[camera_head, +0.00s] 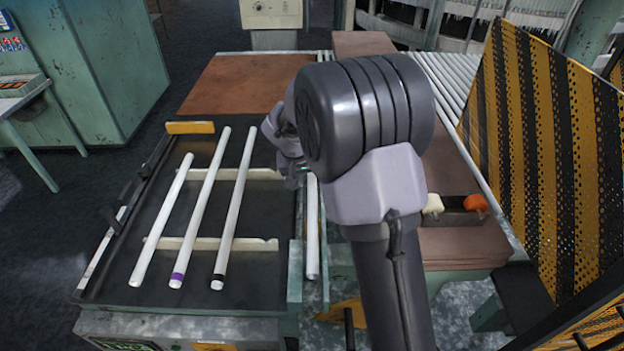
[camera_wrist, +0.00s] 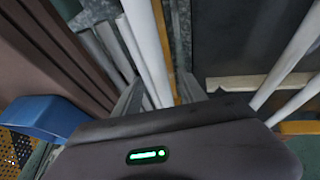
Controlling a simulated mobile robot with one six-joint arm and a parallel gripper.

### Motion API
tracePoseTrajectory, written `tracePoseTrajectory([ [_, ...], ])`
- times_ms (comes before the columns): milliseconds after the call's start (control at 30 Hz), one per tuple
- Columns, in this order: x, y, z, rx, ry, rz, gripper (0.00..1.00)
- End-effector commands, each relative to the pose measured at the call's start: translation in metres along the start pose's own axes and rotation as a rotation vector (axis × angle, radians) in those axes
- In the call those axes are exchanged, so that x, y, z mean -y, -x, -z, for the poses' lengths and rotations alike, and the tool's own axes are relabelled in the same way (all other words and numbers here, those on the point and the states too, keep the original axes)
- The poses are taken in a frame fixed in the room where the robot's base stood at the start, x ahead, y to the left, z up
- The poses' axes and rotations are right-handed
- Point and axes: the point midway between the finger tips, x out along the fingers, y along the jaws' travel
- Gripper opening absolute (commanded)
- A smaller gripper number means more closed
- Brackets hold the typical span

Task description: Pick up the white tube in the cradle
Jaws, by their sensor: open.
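A plain white tube (camera_head: 312,235) lies in a narrow cradle between the dark table and the brown-topped bench; my arm hides its far part. It also shows in the wrist view (camera_wrist: 148,50), running toward the space between my fingers. My gripper (camera_wrist: 160,92) is open, one finger on each side of the tube's line in the picture. I cannot tell how far above the tube it is. In the head view the gripper (camera_head: 285,140) is partly hidden by my own wrist.
Three other white tubes lie across wooden rests on the dark table (camera_head: 262,262): one plain (camera_head: 163,215), one purple-banded (camera_head: 202,200), one black-banded (camera_head: 236,200). A yellow-black striped guard (camera_head: 550,150) stands at right. Orange and cream pieces (camera_head: 475,202) sit on the bench.

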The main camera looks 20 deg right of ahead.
Motion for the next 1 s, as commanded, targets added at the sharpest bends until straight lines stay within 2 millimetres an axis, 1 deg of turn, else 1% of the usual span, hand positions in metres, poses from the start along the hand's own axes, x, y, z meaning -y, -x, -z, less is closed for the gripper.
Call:
tracePoseTrajectory([
  [33, 0.000, -0.005, 0.000, 0.000, 0.000, 0.000, 0.49],
  [167, 0.000, -0.003, 0.001, -0.001, 0.000, 0.000, 0.49],
  [200, 0.000, -0.003, 0.001, -0.001, 0.000, 0.000, 0.47],
  [267, 0.000, -0.003, 0.001, -0.001, 0.000, 0.000, 0.35],
  [300, 0.000, -0.003, 0.001, -0.001, 0.000, 0.000, 0.27],
  [433, 0.000, -0.003, 0.001, -0.001, 0.000, 0.000, 0.02],
  [467, 0.000, -0.003, 0.001, -0.001, 0.000, 0.000, 0.00],
  [800, 0.000, 0.000, 0.002, -0.002, 0.000, 0.001, 0.00],
  [867, -0.001, 0.004, 0.004, -0.002, 0.000, 0.001, 0.00],
  [1000, -0.005, 0.022, 0.011, -0.003, -0.002, 0.001, 0.00],
])
